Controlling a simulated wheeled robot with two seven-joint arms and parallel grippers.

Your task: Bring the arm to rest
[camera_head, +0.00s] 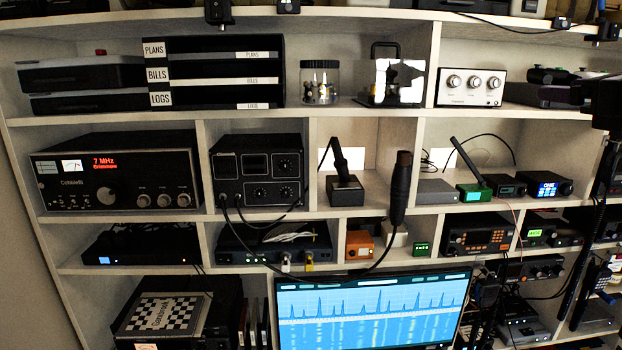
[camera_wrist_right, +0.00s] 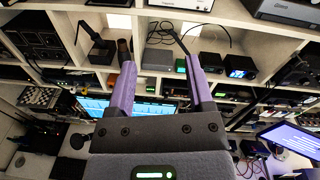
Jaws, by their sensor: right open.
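My right gripper (camera_wrist_right: 158,63) shows in the right wrist view. Its two purple fingers stand wide apart with nothing between them, in front of the radio shelves. My left gripper is in neither view.
A cubby shelf (camera_head: 412,140) full of radios fills the head view. A second monitor (camera_wrist_right: 290,140) is at lower right in the wrist view.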

